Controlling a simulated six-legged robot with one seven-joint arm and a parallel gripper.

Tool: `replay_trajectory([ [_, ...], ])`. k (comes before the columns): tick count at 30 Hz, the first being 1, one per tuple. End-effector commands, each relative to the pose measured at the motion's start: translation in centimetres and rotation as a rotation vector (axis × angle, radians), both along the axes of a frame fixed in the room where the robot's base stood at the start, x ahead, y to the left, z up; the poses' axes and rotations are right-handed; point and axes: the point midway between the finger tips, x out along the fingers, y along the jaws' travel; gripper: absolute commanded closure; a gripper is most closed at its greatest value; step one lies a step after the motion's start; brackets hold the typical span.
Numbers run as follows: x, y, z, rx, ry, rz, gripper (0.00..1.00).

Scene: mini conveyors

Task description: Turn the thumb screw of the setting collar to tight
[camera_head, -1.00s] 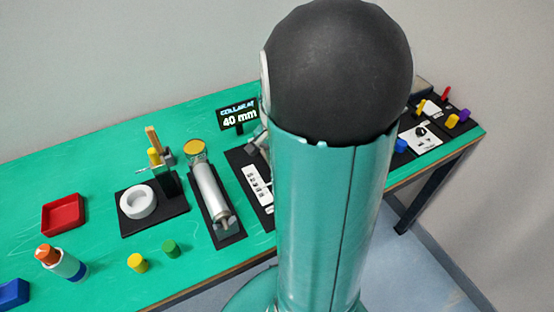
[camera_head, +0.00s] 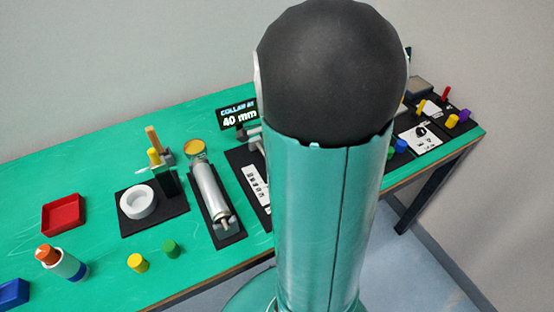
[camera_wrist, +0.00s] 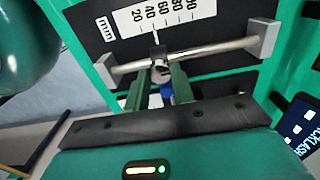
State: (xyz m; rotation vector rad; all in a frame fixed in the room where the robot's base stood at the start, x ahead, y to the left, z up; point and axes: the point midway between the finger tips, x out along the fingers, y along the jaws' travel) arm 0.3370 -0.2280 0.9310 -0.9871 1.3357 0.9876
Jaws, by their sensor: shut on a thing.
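In the wrist view, the setting collar (camera_wrist: 160,72) sits on a horizontal steel rod (camera_wrist: 215,54) in front of a white mm scale (camera_wrist: 190,14). Its white pointer stands near the 40 mark; the exact reading is hard to tell. The screw's tightness cannot be seen. In the head view my arm hides the collar and gripper; the sign (camera_head: 238,115) reads "COLLAR AT 40 mm".
A dark display (camera_wrist: 300,122) stands at the wrist view's right. In the head view, a metal cylinder fixture (camera_head: 210,190), a white ring (camera_head: 138,203) and a red tray (camera_head: 63,214) stand on the green table left of my arm.

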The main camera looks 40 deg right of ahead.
Motion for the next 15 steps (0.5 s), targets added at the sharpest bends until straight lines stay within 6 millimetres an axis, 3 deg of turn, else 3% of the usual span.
replay_trajectory([
  [11,0.08,-0.1,0.12,-0.002,-0.004,-0.005,0.99],
  [12,0.08,-0.1,0.12,-0.002,-0.004,-0.005,0.68],
  [15,0.06,-0.07,0.09,-0.001,-0.003,-0.005,0.67],
])
